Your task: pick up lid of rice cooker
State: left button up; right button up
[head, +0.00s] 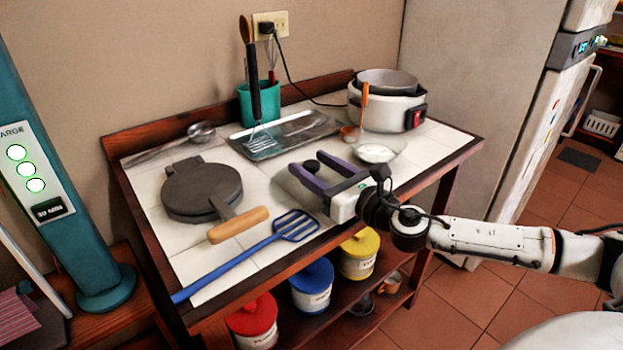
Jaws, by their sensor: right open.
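The white rice cooker (388,113) stands at the back right of the tiled table, with no lid on it and its grey inner pot showing. A clear glass lid (291,190) appears to lie on the tiles at the middle of the table; its outline is faint and partly hidden by my gripper. Its black knob (312,166) shows between the purple fingers of my right gripper (307,162). The right gripper is open, reaching in from the right; whether its fingers touch the knob I cannot tell. My left gripper is not in view.
A glass bowl of white stuff (378,153) and an orange-handled spoon (365,100) stand before the cooker. A metal tray (300,126), teal utensil holder (259,103), dark waffle iron (201,188) and blue spatula (245,254) crowd the table. Canisters sit on the shelf below.

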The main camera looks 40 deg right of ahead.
jog(key=shift+w+a, duration=0.1)
jog(key=shift+w, duration=0.35)
jog(key=c, duration=1.2)
grip_shut()
jog(key=shift+r, duration=0.1)
